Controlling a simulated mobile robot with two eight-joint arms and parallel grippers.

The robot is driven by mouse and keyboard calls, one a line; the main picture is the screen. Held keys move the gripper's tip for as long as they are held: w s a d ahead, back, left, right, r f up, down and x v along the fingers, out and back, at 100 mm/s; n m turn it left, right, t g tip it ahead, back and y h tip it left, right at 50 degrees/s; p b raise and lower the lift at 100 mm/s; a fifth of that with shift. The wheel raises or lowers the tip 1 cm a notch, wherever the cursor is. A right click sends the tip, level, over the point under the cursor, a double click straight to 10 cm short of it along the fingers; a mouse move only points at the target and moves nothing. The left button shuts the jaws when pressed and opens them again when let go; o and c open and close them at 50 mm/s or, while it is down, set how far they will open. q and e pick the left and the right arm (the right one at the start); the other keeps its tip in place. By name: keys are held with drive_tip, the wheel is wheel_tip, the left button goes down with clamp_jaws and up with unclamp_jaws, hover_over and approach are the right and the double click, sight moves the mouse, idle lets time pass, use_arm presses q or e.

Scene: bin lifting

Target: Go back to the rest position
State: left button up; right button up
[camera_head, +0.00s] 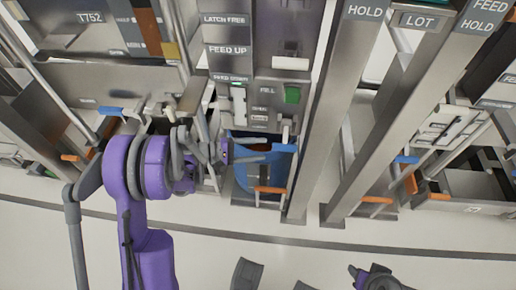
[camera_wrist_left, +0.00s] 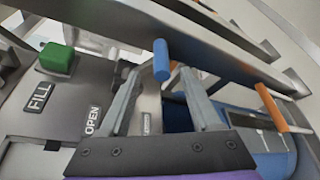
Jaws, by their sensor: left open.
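My left gripper (camera_head: 228,153) is in front of the machine's lower middle bay, at the end of my purple arm. In the left wrist view the two grey fingers (camera_wrist_left: 160,100) stand apart with nothing held between them. A blue bin (camera_head: 242,178) sits low in the bay, partly hidden by my gripper and the frame. It also shows in the left wrist view (camera_wrist_left: 278,143), to the right of the fingers. A blue-gripped lever (camera_head: 283,148) is just right of my gripper; in the wrist view its blue end (camera_wrist_left: 161,60) appears beyond the finger gap.
A green button (camera_head: 292,94) is on the panel above the bay. An orange-gripped handle (camera_head: 270,190) is below the blue lever. Steel posts (camera_head: 335,100) stand to the right. The pale floor (camera_head: 210,235) in front is mostly clear.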

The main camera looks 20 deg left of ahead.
idle(0.5)
use_arm(q)
drive_tip(key=s+d+r+m+g+y, duration=0.2)
drive_tip(key=s+d+m+g+y, duration=0.25)
drive_tip(key=s+d, duration=0.35)
drive_tip(key=s+a+r+m+y, duration=0.15)
drive_tip(key=s+m+y, duration=0.25)
drive_tip(key=s, duration=0.5)
drive_tip(key=s+a+m+y, duration=0.3)
drive_tip(key=s+m+y, duration=0.1)
drive_tip(key=s, duration=0.4)
wheel_tip(320, 180, up, 26)
drive_tip(key=p, duration=2.3)
drive_tip(key=shift+w+a+t, duration=0.2)
drive_tip(key=shift+w+t, duration=0.05)
drive_tip(key=shift+t, duration=0.2)
use_arm(e)
wheel_tip(320, 180, up, 26)
drive_tip(key=w+t, duration=0.1)
use_arm(q)
drive_tip(key=shift+s+f+y, duration=0.1)
drive_tip(key=shift+s+y, duration=0.05)
drive_tip(key=shift+y, duration=0.1)
use_arm(e)
drive_tip(key=shift+s+r, duration=0.1)
